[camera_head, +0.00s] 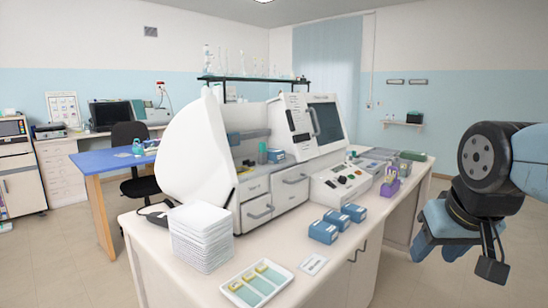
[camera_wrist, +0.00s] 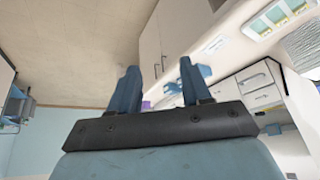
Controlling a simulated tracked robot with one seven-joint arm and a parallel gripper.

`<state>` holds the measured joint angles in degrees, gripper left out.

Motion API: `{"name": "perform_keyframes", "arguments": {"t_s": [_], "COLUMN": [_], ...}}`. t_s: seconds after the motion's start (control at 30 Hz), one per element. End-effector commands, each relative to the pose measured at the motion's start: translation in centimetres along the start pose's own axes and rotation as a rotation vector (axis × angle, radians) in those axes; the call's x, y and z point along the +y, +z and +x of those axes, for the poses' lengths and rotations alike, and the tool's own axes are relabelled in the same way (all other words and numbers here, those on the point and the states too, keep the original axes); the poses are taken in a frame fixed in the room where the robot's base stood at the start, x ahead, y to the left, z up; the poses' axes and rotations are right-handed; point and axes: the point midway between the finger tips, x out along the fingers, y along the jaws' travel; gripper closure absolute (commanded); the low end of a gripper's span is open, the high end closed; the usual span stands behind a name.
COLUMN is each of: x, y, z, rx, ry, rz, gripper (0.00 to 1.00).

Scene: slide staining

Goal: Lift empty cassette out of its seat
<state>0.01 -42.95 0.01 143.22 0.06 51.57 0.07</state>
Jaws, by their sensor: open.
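The staining machine (camera_head: 285,135) stands on the white counter with its large white cover (camera_head: 190,150) raised. I cannot make out the empty cassette or its seat for certain at this size. A white tray (camera_head: 257,285) at the front of the counter holds light green pieces with yellow parts; it also shows in the wrist view (camera_wrist: 277,17). My gripper (camera_wrist: 158,68) is open, with nothing between its blue fingers. In the head view it hangs off to the right, beyond the counter's edge and apart from the machine and tray.
A stack of white items (camera_head: 201,238) stands left of the tray. Several blue boxes (camera_head: 323,232) and a purple holder (camera_head: 390,187) sit near the counter's right edge (camera_head: 375,225). A blue table (camera_head: 115,160) is behind at left. Open floor lies right of the counter.

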Motion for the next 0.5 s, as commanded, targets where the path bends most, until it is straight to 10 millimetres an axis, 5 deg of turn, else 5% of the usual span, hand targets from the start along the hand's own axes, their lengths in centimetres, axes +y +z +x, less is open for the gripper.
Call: {"name": "perform_keyframes", "arguments": {"t_s": [0.17,0.3,0.5], "x": [-1.0,-2.7,-6.6], "y": [-2.0,-6.0,-13.4], "z": [0.0,0.4,1.8], "rx": [-0.004,-0.012,-0.050], "ry": [-0.027,-0.089,-0.208], "rz": [0.075,0.235,0.541], "gripper": [0.34,0.23,0.23]}}
